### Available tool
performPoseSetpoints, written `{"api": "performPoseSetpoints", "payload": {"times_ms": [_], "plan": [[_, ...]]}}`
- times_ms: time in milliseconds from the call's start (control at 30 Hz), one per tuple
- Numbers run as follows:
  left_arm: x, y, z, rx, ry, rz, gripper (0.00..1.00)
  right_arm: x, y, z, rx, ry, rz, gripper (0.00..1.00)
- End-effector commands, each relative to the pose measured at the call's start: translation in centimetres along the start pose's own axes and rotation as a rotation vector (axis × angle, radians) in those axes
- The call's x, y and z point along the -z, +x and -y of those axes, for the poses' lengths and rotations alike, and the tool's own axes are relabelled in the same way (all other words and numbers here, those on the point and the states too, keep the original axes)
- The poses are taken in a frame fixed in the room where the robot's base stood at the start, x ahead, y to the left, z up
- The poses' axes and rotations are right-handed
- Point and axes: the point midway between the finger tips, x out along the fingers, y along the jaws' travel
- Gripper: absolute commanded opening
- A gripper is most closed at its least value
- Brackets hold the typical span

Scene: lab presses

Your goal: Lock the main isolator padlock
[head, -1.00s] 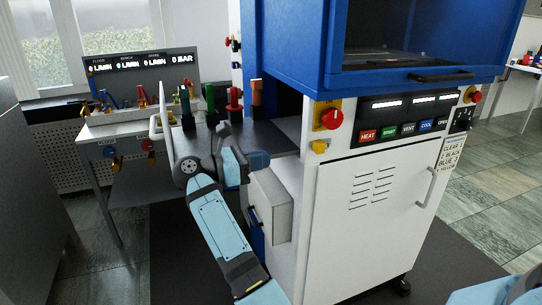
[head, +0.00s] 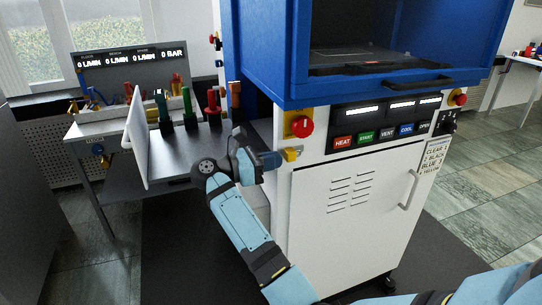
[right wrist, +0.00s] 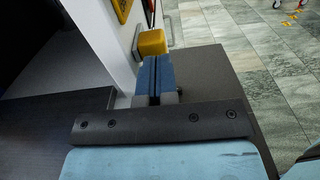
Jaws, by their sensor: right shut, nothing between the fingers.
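The yellow padlock (head: 291,155) hangs on the front left edge of the white press cabinet, below the red rotary isolator knob (head: 302,127) on its yellow plate. In the right wrist view the padlock (right wrist: 152,42) is a yellow block just beyond my fingertips, with a thin grey shackle beside it. I cannot tell whether the shackle is closed. My right gripper (head: 273,160) is shut and empty, its blue fingers pointing at the padlock from the left. In the right wrist view its fingertips (right wrist: 155,62) are very near the padlock; contact is unclear. My left gripper is out of view.
The blue press hood (head: 390,83) overhangs the cabinet. A row of buttons (head: 387,134) and a door handle (head: 410,190) are to the right. A dark bench with coloured handles (head: 187,105) and a white upright panel (head: 136,140) stand left. The floor at right is clear.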

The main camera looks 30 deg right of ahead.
Motion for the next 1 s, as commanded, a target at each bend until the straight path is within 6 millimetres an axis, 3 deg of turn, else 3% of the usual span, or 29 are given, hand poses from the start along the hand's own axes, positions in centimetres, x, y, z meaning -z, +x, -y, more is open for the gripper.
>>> {"api": "performPoseSetpoints", "payload": {"times_ms": [633, 900, 1000], "plan": [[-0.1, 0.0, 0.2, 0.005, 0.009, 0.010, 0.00, 0.1, 0.4, 0.0, -0.002, 0.000, 0.000, 0.00], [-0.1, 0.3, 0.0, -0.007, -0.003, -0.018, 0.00, 0.3, 4.3, 0.0, -0.001, 0.001, -0.001, 0.00], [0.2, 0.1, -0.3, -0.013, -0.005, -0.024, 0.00, 0.1, 4.9, 0.0, -0.001, 0.000, -0.001, 0.00]]}}
